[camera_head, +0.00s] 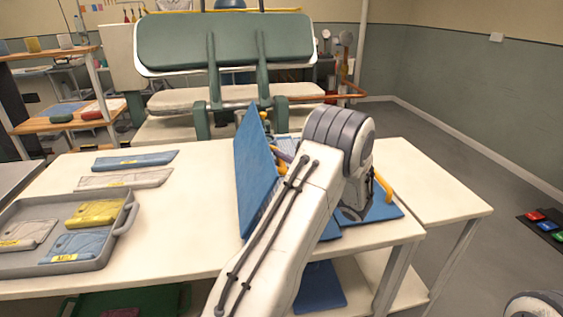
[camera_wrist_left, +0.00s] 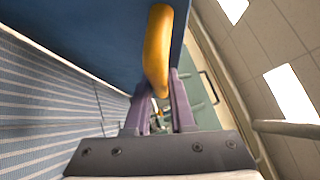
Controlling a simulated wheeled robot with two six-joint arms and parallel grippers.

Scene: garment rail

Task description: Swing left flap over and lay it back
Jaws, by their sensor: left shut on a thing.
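The blue folding board's left flap (camera_head: 255,180) stands steeply upright on the white table in the head view. In the left wrist view the flap (camera_wrist_left: 85,35) fills the upper left. My left gripper (camera_head: 284,154) is shut on the flap's yellow handle (camera_wrist_left: 158,50); its purple fingers (camera_wrist_left: 160,108) close around the handle's near end. A blue-and-white striped cloth (camera_wrist_left: 45,115) lies against the flap's face in the wrist view. The board's right part (camera_head: 385,211) lies flat, with a yellow handle (camera_head: 383,187). My left arm hides most of the board's middle.
A grey tray (camera_head: 125,222) with folded yellow, blue and grey items stands on the table's left. Blue and grey folded items (camera_head: 135,160) lie behind it. A green press (camera_head: 225,40) stands behind the table (camera_head: 180,235). The table's right end is clear.

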